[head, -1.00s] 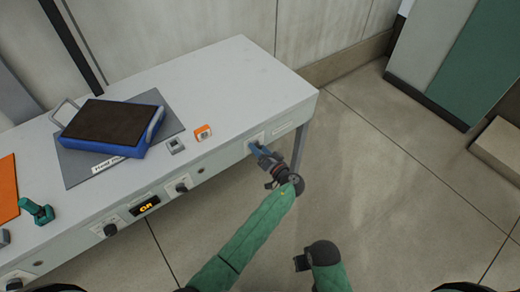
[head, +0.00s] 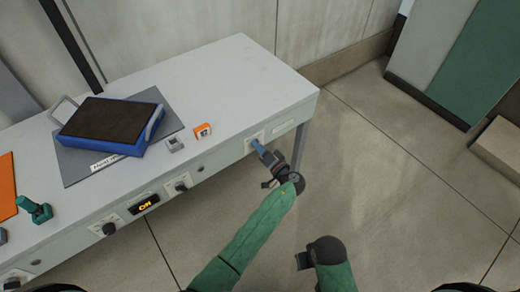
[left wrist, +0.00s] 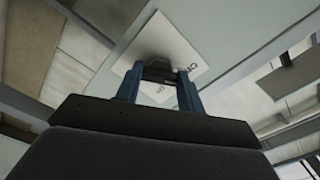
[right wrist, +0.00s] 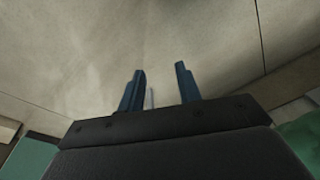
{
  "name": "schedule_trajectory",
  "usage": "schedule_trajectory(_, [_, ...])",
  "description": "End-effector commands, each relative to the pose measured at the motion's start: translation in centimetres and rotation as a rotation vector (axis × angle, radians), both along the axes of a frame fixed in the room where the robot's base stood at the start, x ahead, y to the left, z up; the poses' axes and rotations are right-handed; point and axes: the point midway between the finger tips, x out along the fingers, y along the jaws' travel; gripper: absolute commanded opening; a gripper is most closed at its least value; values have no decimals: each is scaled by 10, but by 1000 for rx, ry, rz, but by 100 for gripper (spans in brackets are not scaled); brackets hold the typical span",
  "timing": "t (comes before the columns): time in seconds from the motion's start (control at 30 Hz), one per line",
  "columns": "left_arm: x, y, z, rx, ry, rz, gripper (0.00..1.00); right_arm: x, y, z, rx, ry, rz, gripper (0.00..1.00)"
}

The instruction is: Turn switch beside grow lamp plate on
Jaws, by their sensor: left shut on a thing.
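The switch plate (head: 248,146) is on the bench's front face near its right end, left of a small label plate (head: 284,128) too small to read. In the left wrist view the white plate (left wrist: 194,54) carries lettering, partly hidden, and a dark switch knob (left wrist: 160,72) sits between the fingertips. My left gripper (head: 258,147) is shut on this knob, its blue fingers either side. The knob's exact angle is hard to tell. My right gripper (right wrist: 160,75) is open and empty, over the floor in front of the bench; in the head view it is small and dark.
A blue tray with a dark top (head: 112,127) lies on a grey mat on the bench (head: 235,85). An orange item (head: 203,130) and a small grey item (head: 175,144) stand nearby. More knobs (head: 181,186) and a lit display (head: 145,204) are along the front.

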Motion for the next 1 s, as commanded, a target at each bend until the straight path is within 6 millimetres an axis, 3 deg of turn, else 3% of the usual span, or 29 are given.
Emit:
schedule_trajectory(0.23, [0,-1,0,185,135,0,15,-2,-1,19,2,-5,1,34])
schedule_trajectory(0.53, [0,-1,1,417,303,-1,15,0,-1,14,0,-4,2,34])
schedule_trajectory(0.7, [0,-1,2,548,398,-1,15,2,-1,0,-3,-5,2,34])
schedule_trajectory(1.0, [0,-1,3,776,563,-1,15,5,-2,-54,-12,4,3,34])
